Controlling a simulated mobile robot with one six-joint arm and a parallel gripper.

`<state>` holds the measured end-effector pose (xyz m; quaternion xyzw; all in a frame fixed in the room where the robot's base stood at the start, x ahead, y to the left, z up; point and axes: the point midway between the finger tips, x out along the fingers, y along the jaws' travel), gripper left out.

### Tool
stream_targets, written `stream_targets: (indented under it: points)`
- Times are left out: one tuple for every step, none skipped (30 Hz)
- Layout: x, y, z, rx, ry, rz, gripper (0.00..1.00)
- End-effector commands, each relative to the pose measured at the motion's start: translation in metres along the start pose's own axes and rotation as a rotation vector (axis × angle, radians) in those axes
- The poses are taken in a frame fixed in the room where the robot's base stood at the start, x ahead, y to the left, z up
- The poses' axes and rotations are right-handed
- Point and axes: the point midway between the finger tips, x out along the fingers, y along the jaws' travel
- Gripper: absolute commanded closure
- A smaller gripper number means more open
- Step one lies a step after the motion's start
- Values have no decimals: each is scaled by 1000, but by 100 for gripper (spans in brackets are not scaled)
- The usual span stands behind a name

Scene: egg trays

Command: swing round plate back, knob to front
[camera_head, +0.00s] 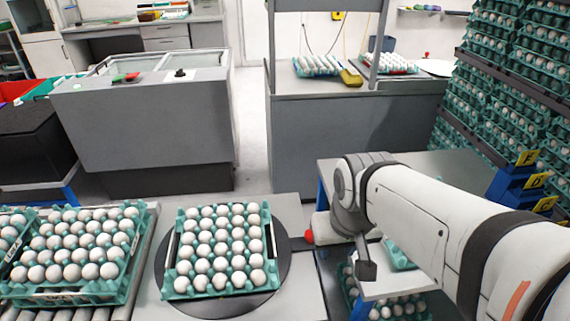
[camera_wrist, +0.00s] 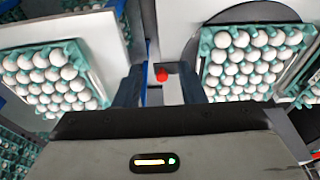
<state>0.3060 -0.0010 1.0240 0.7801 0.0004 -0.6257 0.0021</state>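The round plate (camera_head: 283,224) is a dark disc set in a light worktop. A teal tray of white eggs (camera_head: 180,221) rests on it. A dark arm reaches from the plate's right side to a red knob (camera_head: 309,236), so the knob points right in the head view. In the wrist view the knob (camera_wrist: 161,75) shows between the two dark fingers of my gripper (camera_wrist: 162,78), with a gap on each side. My gripper is open. My wrist hides most of it in the head view. The plate's edge (camera_wrist: 262,13) shows at upper right in the wrist view.
Another egg tray (camera_head: 135,240) lies on the roller conveyor at left. More trays sit below and behind my arm at right. A grey cabinet (camera_head: 140,120) stands behind. Tall stacks of egg trays (camera_head: 510,75) fill the right side.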

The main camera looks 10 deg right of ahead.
Motion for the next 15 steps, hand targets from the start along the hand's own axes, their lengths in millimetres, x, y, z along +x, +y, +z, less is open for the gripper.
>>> stream_targets:
  points:
    - [0,0,0,0,0,0,64]
    - [0,0,0,0,0,0,64]
    - [0,0,0,0,0,0,64]
    - [0,0,0,0,0,0,64]
    - [0,0,0,0,0,0,64]
    - [0,0,0,0,0,0,64]
    - [0,0,0,0,0,0,64]
    - [0,0,0,0,0,0,64]
    - [0,0,0,0,0,0,63]
    - [0,0,0,0,0,0,60]
    - [0,0,0,-2,-1,0,58]
    - [1,0,-2,-8,-3,0,55]
    - [2,0,-4,-15,-6,0,52]
    - [4,0,-7,-25,-9,0,50]
    - [7,0,-12,-46,-17,-1,46]
